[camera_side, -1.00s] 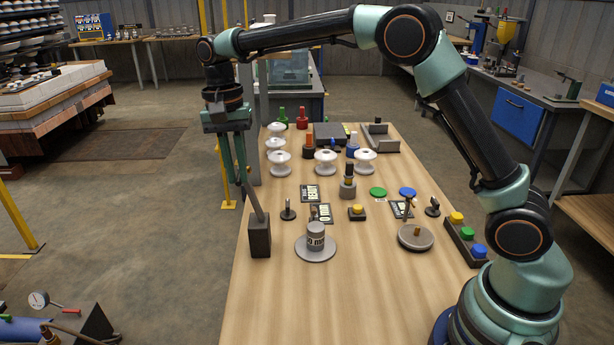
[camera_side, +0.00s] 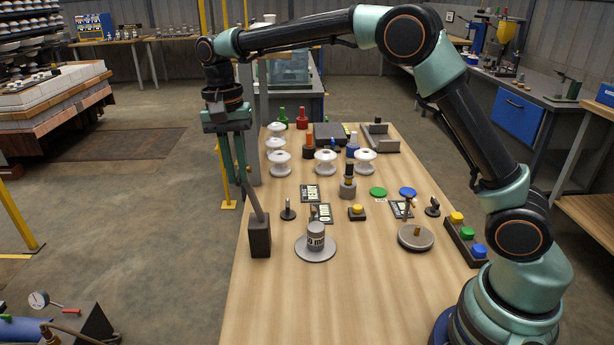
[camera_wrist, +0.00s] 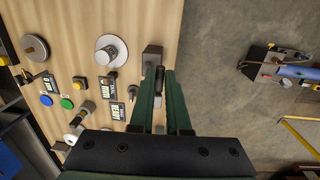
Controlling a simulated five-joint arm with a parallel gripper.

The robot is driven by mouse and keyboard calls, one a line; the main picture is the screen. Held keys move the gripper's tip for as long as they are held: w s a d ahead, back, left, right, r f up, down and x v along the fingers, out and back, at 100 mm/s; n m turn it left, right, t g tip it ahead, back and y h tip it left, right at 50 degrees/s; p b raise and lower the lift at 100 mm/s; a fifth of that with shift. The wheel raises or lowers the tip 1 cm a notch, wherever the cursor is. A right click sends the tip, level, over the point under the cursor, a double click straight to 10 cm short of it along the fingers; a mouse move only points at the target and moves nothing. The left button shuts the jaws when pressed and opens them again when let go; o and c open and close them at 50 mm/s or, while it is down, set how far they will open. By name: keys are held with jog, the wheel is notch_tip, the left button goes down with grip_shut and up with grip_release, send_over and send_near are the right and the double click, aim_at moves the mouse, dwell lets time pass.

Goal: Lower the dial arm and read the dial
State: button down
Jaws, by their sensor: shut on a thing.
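A dark upright block (camera_side: 260,238) stands at the left edge of the wooden table, with a thin dark lever (camera_side: 256,207) rising from it and leaning left. My gripper (camera_side: 241,182) points down, shut on the lever's upper end. The wrist view shows the lever's black end (camera_wrist: 159,76) between the fingers, beside the block (camera_wrist: 151,54). A grey cylinder with a number label (camera_side: 316,236) stands on a round grey plate (camera_side: 315,255) right of the block. A small white dial (camera_side: 38,299) shows at lower left, off the table; its reading is too small to tell.
Several white insulators (camera_side: 325,160) stand farther back. Small posts, label cards (camera_side: 310,193) and a yellow button (camera_side: 357,210) lie mid-table. A round grey disc (camera_side: 415,238) and a three-button box (camera_side: 464,238) are to the right. The table front is clear.

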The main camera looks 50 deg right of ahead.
jog(key=shift+r, duration=0.1)
jog(key=s+d+f+t, duration=0.1)
jog(key=s+d+f, duration=0.1)
jog(key=s+d, duration=0.6)
jog(key=shift+d, duration=0.15)
jog(key=c, duration=0.9)
grip_release()
jog(key=shift+f, duration=0.1)
notch_tip(320, 180, up, 12)
jog(key=shift+s, duration=0.3)
